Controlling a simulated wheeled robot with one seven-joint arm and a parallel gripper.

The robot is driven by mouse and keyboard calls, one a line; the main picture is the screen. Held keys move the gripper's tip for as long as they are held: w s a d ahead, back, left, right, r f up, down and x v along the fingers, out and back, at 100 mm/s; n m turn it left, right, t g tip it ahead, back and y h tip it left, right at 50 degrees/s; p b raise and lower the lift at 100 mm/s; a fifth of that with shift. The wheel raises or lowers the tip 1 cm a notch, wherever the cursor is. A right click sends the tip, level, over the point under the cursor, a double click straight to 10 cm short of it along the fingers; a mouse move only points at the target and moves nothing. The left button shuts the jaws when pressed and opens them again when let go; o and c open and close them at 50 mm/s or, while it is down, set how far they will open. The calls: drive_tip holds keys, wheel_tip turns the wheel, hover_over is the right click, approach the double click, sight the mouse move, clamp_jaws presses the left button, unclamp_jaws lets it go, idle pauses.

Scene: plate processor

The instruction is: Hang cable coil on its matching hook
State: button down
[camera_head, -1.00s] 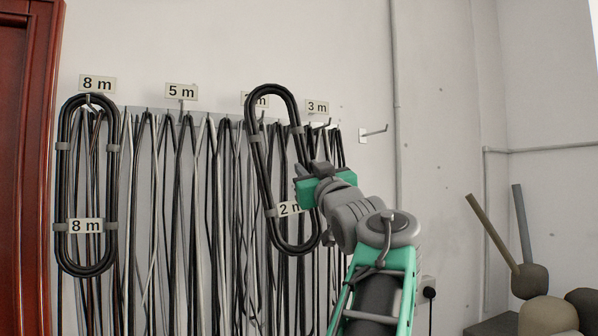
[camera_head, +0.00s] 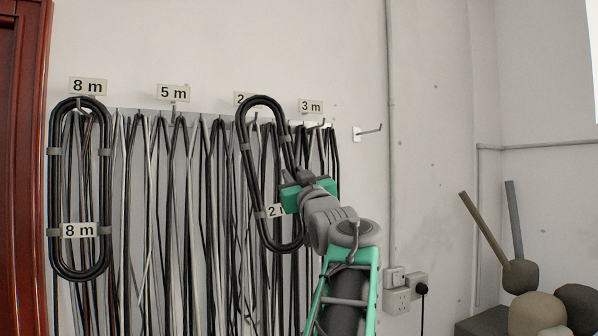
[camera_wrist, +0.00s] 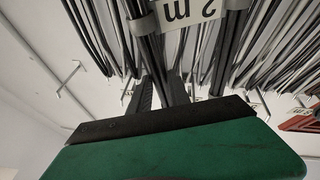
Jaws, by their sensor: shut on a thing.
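A black oval cable coil with grey bands (camera_head: 244,150) carries a "2 m" tag (camera_head: 271,211), partly hidden by my gripper. My gripper (camera_head: 291,190) is shut on the coil's right side and holds it tilted, top leaning left, in front of the wall rack. In the wrist view the coil's strands (camera_wrist: 150,48) run up from between the dark fingers, with the tag (camera_wrist: 187,10) upside down. The coil's top overlaps the "2 m" sign (camera_head: 239,98). The hook under that sign shows only in part inside the loop; I cannot tell whether the coil touches it.
An "8 m" coil (camera_head: 54,190) hangs at the left under its sign (camera_head: 87,86). Signs "5 m" (camera_head: 173,92) and "3 m" (camera_head: 311,106) mark other hooks. Many cables hang behind. An empty hook (camera_head: 368,131) stands at the right, beside bare wall.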

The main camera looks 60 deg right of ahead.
drive_tip(key=shift+w+d+p, duration=0.3)
drive_tip(key=shift+w+p, duration=0.05)
drive_tip(key=shift+w, duration=0.15)
drive_tip(key=shift+w+d+p, duration=0.25)
drive_tip(key=shift+w+p, duration=0.05)
drive_tip(key=shift+w, duration=0.2)
drive_tip(key=shift+w+d+f+b, duration=0.2)
drive_tip(key=shift+w+f+b, duration=0.1)
drive_tip(key=shift+f+b, duration=0.25)
drive_tip(key=shift+w+d+f+b, duration=0.15)
drive_tip(key=shift+w+f+b, duration=0.1)
drive_tip(key=shift+f+b, duration=0.25)
